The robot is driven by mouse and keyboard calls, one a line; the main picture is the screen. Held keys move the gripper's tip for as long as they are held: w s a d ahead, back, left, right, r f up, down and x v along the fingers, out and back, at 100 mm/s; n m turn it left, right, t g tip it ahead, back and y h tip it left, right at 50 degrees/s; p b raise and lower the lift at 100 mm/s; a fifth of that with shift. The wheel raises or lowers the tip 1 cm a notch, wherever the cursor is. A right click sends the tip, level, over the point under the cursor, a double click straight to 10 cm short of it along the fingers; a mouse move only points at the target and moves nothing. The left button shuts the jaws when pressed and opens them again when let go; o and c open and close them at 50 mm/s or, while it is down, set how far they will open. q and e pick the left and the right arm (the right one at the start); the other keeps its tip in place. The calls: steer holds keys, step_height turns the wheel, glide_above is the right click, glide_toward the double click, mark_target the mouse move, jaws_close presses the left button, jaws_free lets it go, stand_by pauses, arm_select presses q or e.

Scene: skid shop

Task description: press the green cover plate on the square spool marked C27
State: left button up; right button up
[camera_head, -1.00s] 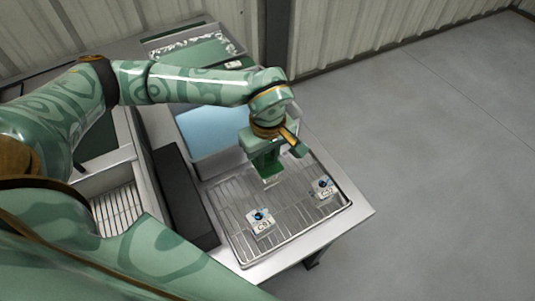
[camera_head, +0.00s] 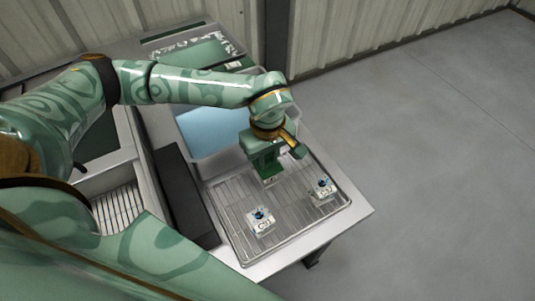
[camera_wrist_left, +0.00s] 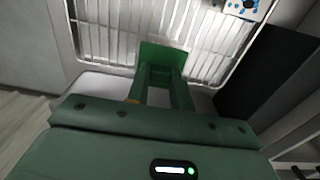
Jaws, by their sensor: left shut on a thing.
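My left gripper (camera_head: 268,177) is shut on the green cover plate (camera_wrist_left: 162,55), which stands out from the fingertips (camera_wrist_left: 163,78) in the wrist view. It is held over the back part of the wire rack. Two small square spools with blue tops sit on the rack in the head view. The right one (camera_head: 323,188) has a small label that looks like C27. The front left one (camera_head: 260,221) has a label that looks like C01. My gripper is behind and left of the right spool, apart from both. My right gripper is out of view.
The wire rack (camera_head: 283,236) lies in a tray on the metal table (camera_head: 352,218). A bin with blue contents (camera_head: 208,122) stands behind the rack. A long black block (camera_head: 185,197) lies left of it. Open floor is to the right.

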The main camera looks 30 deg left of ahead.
arm_select(q)
steer(key=shift+f, duration=0.4)
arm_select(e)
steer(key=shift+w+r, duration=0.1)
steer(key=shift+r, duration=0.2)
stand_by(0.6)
arm_select(q)
steer(key=o, duration=1.4)
steer(key=shift+o, duration=0.2)
steer(key=shift+r+p, duration=0.1)
steer(key=shift+p, duration=0.25)
step_height(320, 180, up, 8)
steer(key=p, duration=0.6)
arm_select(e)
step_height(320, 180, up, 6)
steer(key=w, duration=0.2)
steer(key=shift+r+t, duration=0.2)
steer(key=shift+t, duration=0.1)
arm_select(q)
steer(key=shift+c, duration=0.4)
jaws_close()
steer(key=shift+f, duration=0.2)
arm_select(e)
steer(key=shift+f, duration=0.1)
